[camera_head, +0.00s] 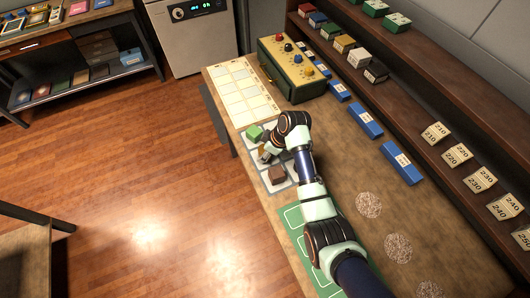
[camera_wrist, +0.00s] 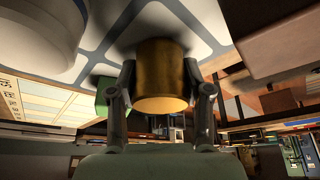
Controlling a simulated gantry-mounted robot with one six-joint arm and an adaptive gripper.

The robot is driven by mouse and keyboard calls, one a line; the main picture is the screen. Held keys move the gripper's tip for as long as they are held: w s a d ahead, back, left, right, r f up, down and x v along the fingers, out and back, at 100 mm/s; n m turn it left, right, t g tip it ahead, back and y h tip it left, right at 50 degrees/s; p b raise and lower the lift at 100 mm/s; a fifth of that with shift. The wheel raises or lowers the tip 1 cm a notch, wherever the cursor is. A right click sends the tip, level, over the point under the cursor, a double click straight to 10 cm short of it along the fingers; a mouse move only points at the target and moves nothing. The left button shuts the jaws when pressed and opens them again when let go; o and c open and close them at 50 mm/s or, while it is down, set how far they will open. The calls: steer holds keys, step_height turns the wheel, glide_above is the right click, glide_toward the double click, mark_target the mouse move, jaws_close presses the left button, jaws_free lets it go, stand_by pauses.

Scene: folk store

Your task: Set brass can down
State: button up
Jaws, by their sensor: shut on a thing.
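The brass can (camera_wrist: 162,72) is a short golden cylinder between the two fingers of my gripper (camera_wrist: 160,88) in the wrist view. The fingers are shut on its sides. Its far end is at or very close to the white mat with grey-blue lines (camera_wrist: 112,22), with a dark shadow around it; I cannot tell whether it touches. In the head view my gripper (camera_head: 265,153) is low over this mat (camera_head: 291,186), and the arm partly hides the can.
A green block (camera_head: 254,132) stands beside my gripper, and a brown block (camera_head: 277,175) stands on the mat nearer the camera. A green mat (camera_head: 297,222) lies nearer.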

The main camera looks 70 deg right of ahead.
steer(key=shift+d+r, duration=0.1)
steer(key=o, duration=1.2)
steer(key=shift+o, duration=0.2)
steer(key=p+v, duration=0.2)
steer(key=v, duration=1)
steer(key=shift+p, duration=0.4)
steer(key=shift+w, duration=0.1)
